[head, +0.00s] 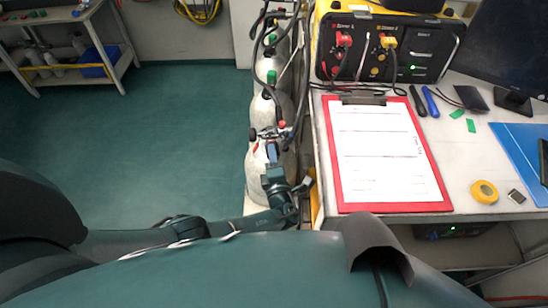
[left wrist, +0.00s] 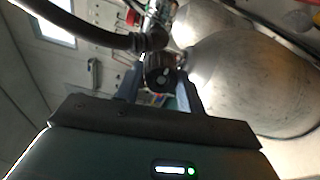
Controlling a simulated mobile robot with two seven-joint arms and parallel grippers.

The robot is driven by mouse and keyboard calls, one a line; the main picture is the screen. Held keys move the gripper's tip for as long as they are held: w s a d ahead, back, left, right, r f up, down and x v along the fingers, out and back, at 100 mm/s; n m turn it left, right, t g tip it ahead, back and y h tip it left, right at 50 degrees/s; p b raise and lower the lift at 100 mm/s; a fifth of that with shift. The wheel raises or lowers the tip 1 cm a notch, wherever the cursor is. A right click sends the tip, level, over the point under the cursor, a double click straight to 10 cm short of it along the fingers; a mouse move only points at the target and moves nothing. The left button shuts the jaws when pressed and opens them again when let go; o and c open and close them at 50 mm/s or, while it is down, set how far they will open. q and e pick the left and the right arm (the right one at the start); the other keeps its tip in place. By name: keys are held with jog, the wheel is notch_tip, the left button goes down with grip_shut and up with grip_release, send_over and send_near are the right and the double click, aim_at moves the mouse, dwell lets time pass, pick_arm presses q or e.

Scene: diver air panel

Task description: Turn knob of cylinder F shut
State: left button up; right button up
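A row of pale grey cylinders stands along the table's left side in the head view. My left gripper (head: 273,155) is at the valve of the nearest cylinder (head: 256,177); no letter is readable, so I cannot tell whether it is cylinder F. In the left wrist view, a dark round knob (left wrist: 160,74) lies between the two fingers of my left gripper (left wrist: 159,88). The fingers are apart, with small gaps seeming to show beside the knob. The knob is hidden by the gripper in the head view. My right gripper is not in view.
Black hoses (head: 299,95) run close to the gripper. The table holds a red clipboard (head: 437,190), a yellow-framed air panel (head: 425,52) and a tape roll (head: 484,192). Cylinder bodies (left wrist: 262,85) fill the right of the wrist view. The floor at left is clear.

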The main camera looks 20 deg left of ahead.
pick_arm(q)
jog(key=o, duration=0.4)
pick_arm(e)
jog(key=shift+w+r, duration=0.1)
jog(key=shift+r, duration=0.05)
pick_arm(q)
jog(key=p+v, duration=0.2)
jog(key=v, duration=0.5)
jog(key=shift+s, duration=0.25)
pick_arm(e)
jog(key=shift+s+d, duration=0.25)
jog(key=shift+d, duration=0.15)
pick_arm(q)
jog(key=shift+d, duration=0.1)
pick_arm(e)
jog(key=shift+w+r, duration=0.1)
